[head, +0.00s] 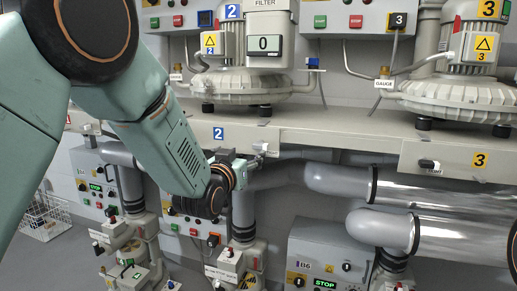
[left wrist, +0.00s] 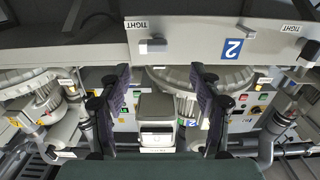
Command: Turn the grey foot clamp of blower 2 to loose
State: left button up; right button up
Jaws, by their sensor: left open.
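My left gripper (head: 245,168) is open and empty, just below the front edge of the blower 2 shelf. Its two fingers (left wrist: 160,88) stand wide apart in the left wrist view. A small grey foot clamp (left wrist: 152,45) sits on the shelf edge beside a TIGHT label, above and between the fingers, not gripped. In the head view the clamp (head: 263,148) shows just beyond the gripper, partly covered. The blue number 2 plate (head: 218,133) is left of it. Blower 2 (head: 245,85) stands on the shelf above. My right gripper is not in view.
Another clamp (left wrist: 308,52) with a TIGHT label is at the right of the left wrist view. Blower 3's dark clamp (head: 428,165) is on the shelf edge at right. Silver pipes (head: 340,183) and control boxes crowd the space below the shelf. A wire basket (head: 45,215) stands left.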

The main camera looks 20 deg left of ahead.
aim_at(259, 146)
pick_arm(q)
jog(key=w, duration=0.1)
jog(key=w+d, duration=0.1)
jog(key=w, duration=0.1)
jog(key=w+d, duration=0.1)
jog(key=shift+w+d+r, duration=0.1)
jog(key=shift+w+r, duration=0.05)
jog(key=shift+w, duration=0.2)
jog(key=shift+w+a+f, duration=0.2)
jog(key=shift+w+a, duration=0.8)
jog(key=shift+w, duration=0.45)
jog(key=shift+w+d+r, duration=0.15)
jog(key=shift+d, duration=0.7)
jog(key=shift+a, duration=0.65)
jog(key=shift+c, duration=1.3)
jog(key=shift+d, duration=0.45)
jog(key=c, duration=0.4)
jog(key=shift+a, duration=0.2)
jog(key=c, duration=0.5)
jog(key=shift+d, duration=0.1)
